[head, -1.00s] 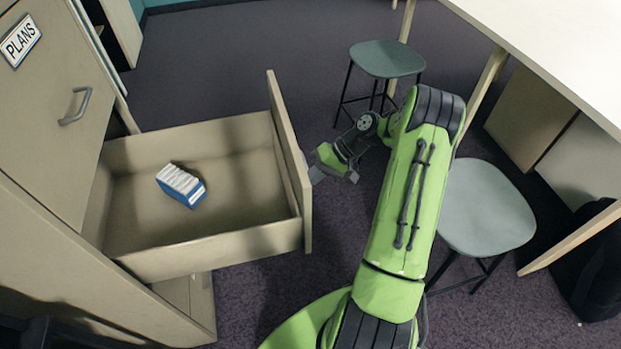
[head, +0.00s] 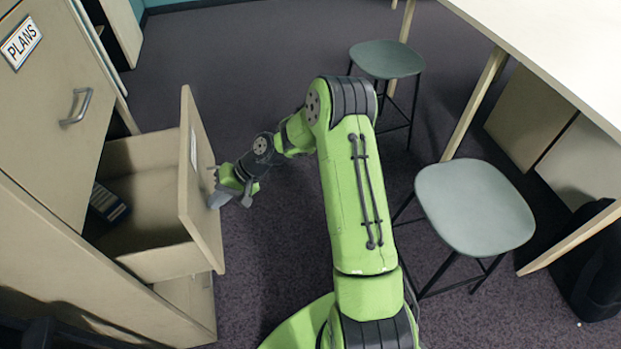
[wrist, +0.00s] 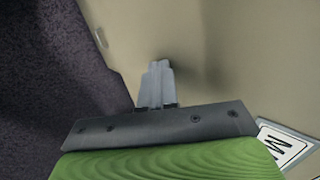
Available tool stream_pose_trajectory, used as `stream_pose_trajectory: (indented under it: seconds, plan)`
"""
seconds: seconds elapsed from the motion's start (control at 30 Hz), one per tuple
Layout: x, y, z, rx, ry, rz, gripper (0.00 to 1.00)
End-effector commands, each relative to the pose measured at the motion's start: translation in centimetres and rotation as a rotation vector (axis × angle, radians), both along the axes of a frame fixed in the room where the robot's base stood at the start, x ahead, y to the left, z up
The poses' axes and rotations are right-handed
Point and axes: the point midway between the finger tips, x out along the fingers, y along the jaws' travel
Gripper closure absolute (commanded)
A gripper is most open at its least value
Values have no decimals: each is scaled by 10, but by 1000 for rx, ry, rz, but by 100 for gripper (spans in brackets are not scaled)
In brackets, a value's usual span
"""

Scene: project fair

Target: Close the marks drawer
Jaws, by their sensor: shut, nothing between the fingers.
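The open drawer (head: 150,262) sticks partway out of the beige cabinet, under the door labelled PLANS. Its front panel (head: 203,200) faces right, toward my arm. In the wrist view a white label (wrist: 287,146) beginning with M shows on the panel (wrist: 230,60). My gripper (head: 214,200) is shut and empty, with its fingertips at the outer face of the front panel. The fingers also show in the wrist view (wrist: 157,80), against or very near the panel; exact contact is hard to tell.
The PLANS door (head: 50,110) with its metal handle (head: 76,106) is above the drawer. Two grey stools (head: 475,205) (head: 387,59) and a white-topped table (head: 560,40) stand to the right. The floor between drawer and stools is clear.

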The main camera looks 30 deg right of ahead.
Motion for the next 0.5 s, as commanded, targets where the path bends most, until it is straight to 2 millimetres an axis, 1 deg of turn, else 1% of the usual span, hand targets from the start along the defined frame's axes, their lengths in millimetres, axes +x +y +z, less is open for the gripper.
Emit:
stream_pose_trajectory:
  seconds: [0.03, 0.1, 0.3, 0.5]
  plan:
    - [4, 16, 0, 2, 0, 6, 100]
    - [10, 35, 0, 2, -1, 7, 100]
    - [27, 87, 0, 2, -1, 6, 100]
    - [42, 133, 0, 2, -1, 4, 100]
